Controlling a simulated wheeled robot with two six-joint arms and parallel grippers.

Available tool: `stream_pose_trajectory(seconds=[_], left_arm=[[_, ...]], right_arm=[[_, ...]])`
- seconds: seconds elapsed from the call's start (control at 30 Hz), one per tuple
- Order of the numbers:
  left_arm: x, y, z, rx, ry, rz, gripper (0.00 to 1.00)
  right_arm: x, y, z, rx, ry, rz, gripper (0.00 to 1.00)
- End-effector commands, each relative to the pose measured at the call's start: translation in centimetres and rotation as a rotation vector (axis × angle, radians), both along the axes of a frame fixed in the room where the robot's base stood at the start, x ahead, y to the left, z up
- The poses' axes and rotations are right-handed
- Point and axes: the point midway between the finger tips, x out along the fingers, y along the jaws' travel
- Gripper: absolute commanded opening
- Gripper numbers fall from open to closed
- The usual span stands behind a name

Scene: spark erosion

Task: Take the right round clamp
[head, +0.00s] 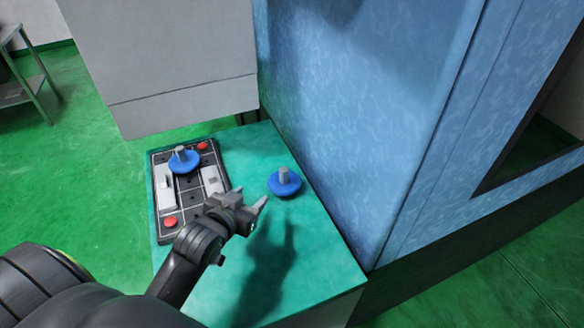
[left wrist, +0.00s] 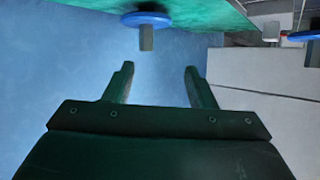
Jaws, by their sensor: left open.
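The right round clamp (head: 284,184), a blue disc with a grey stub on top, stands upright on the teal tabletop (head: 318,262), right of the black fixture plate. A second blue round clamp (head: 183,161) sits on the plate. My left gripper (head: 254,198) is open and empty, a little left of and nearer than the right clamp, not touching it. In the left wrist view the picture is upside down; the right clamp (left wrist: 147,20) shows beyond the open fingers (left wrist: 159,70), and the other clamp (left wrist: 304,35) is at the right edge. My right gripper is not in view.
The black fixture plate (head: 158,213) carries red knobs and grey blocks on the table's left. A blue machine wall (head: 345,130) rises close along the table's right side. A grey cabinet (head: 165,55) stands behind. The table's near part is clear.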

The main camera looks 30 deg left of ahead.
Motion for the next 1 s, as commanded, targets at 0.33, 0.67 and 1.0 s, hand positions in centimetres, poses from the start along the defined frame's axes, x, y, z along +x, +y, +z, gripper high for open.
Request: stream_pose_trajectory(seconds=[0.33, 0.67, 1.0], left_arm=[[2.0, -1.5, -0.3, -0.069, -0.017, 0.015, 0.51], [7.0, -1.2, -2.4, -0.068, -0.015, 0.015, 0.51], [10.8, -1.0, -4.1, -0.068, -0.016, 0.015, 0.51]], right_arm=[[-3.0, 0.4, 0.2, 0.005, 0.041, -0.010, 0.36], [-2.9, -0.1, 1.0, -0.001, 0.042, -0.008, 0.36], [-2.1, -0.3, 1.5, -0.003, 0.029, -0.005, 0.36]])
